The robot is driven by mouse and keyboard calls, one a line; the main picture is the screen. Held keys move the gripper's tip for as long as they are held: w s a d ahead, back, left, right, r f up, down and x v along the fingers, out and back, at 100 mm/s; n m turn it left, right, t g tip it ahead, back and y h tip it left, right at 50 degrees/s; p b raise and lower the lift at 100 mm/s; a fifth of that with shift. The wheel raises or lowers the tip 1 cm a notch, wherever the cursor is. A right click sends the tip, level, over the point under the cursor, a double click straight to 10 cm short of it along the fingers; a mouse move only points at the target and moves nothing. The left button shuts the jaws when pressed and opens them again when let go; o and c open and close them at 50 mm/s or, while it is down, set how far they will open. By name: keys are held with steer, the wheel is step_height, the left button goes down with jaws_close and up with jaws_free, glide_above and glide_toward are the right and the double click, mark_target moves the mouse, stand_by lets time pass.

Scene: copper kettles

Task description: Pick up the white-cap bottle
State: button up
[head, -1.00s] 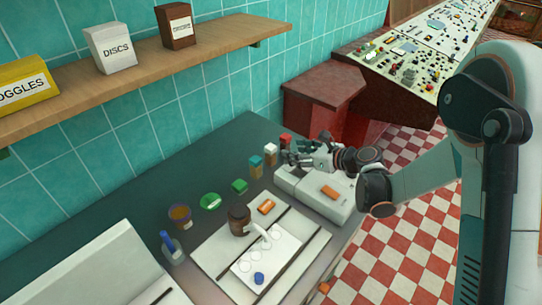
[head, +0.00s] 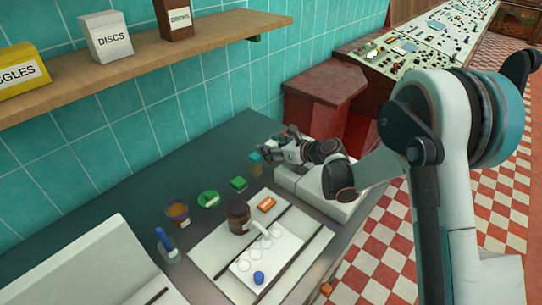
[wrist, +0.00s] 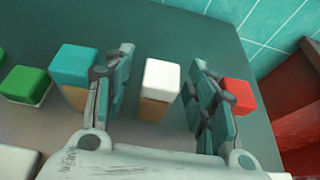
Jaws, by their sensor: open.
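The white-cap bottle, with a white square cap (wrist: 161,75) and a tan body (wrist: 153,108), stands upright on the dark counter in the wrist view. My gripper (wrist: 162,62) is open, with one finger on each side of this bottle. Gaps show between the bottle and both fingers. In the head view my gripper (head: 277,146) is at the far part of the counter and hides the white-cap bottle. A teal-cap bottle (wrist: 74,68) stands just outside the left finger. A red-cap bottle (wrist: 240,95) is just outside the right finger, partly hidden by it.
A green-capped block-like item (head: 238,184) stands left of the teal-cap bottle. A white box-like unit (head: 318,190) lies below my arm. A tray (head: 215,263) with a brown bottle (head: 238,216) is nearer. The tiled wall (head: 150,120) and a shelf (head: 130,57) border the left.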

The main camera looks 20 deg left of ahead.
steer(key=c, duration=1.2)
steer(key=shift+o, duration=0.2)
steer(key=shift+r, duration=0.15)
